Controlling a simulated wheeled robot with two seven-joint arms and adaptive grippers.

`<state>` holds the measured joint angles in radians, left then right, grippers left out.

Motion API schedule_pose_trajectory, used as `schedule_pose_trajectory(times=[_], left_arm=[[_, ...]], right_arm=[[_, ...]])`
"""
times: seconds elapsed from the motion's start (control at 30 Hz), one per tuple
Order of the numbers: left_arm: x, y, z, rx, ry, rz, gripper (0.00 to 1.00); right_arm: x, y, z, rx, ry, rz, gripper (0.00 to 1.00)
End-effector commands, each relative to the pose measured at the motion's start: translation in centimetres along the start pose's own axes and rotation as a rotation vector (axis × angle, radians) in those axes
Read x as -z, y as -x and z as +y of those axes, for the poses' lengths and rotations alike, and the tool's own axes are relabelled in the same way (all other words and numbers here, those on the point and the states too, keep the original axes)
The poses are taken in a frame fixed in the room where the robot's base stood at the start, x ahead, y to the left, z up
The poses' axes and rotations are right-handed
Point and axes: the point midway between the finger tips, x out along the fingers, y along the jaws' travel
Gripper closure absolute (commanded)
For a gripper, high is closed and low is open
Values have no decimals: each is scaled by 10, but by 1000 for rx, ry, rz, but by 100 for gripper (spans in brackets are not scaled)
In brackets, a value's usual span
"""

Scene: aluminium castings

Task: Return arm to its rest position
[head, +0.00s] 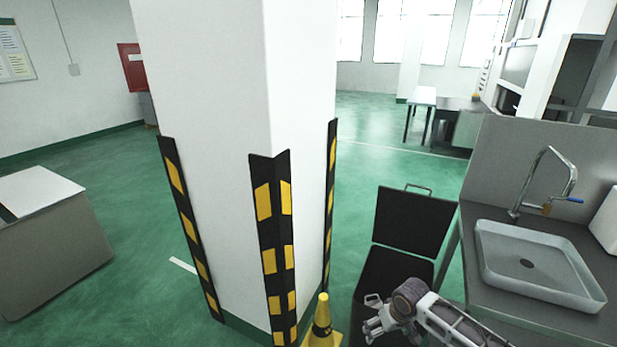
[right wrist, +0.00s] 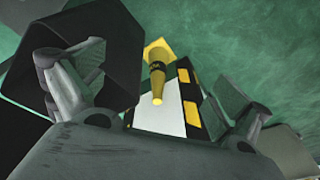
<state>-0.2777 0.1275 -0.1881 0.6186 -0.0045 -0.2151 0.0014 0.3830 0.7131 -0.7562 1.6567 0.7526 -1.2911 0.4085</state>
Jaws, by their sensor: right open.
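My right arm comes in at the bottom right of the head view. Its gripper (head: 372,318) is open, with nothing seen between the fingers. It shows over the lower part of an open black case (head: 412,222) near the counter. In the right wrist view the two fingers of the gripper (right wrist: 158,85) stand wide apart, and the floor, a yellow cone and the striped pillar show between and beyond them. My left arm and gripper are not in the head view.
A white pillar (head: 215,90) with black-and-yellow corner guards stands at centre. A yellow cone (head: 322,325) stands at its foot, left of my right gripper. A counter (head: 475,285) with a sink (head: 530,262) and tap is at right. Green floor (head: 400,160) is clear behind.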

Motion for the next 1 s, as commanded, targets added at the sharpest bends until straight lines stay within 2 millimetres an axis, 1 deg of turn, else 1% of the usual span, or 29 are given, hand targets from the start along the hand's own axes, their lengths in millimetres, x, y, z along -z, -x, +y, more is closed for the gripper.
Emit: schedule_pose_trajectory(times=[0.03, 0.17, 0.27, 0.3, 0.37, 0.4, 0.47, 0.5, 0.57, 0.6, 0.67, 0.7, 0.77, 0.8, 0.87, 1.0], left_arm=[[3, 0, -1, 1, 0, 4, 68], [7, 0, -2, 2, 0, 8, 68], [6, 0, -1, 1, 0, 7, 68], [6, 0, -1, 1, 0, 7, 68], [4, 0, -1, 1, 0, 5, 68], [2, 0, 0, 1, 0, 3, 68], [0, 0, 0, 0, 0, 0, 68], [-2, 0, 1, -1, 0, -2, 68], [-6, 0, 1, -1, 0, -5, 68], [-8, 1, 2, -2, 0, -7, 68], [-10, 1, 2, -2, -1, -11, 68], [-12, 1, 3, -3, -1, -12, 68], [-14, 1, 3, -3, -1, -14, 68], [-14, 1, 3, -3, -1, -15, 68], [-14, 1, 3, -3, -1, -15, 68], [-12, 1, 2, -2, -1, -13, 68]], right_arm=[[-3, -18, 5, 2, -17, 10, 0], [-7, -56, 21, -8, -48, 49, 0], [-17, -86, 33, -19, -67, 72, 0], [-23, -98, 39, -26, -75, 79, 0], [-33, -116, 46, -36, -83, 89, 0], [-41, -128, 50, -41, -90, 94, 0], [-55, -147, 57, -53, -96, 98, 0], [-65, -159, 60, -60, -99, 101, 0], [-82, -177, 66, -72, -104, 102, 0], [-95, -188, 70, -81, -104, 101, 0], [-115, -205, 73, -91, -106, 100, 0], [-128, -216, 75, -98, -105, 97, 0], [-150, -230, 77, -108, -104, 92, 0], [-165, -240, 78, -115, -102, 88, 0], [-188, -253, 79, -123, -97, 80, 0], [-243, -280, 76, -138, -85, 58, 0]])
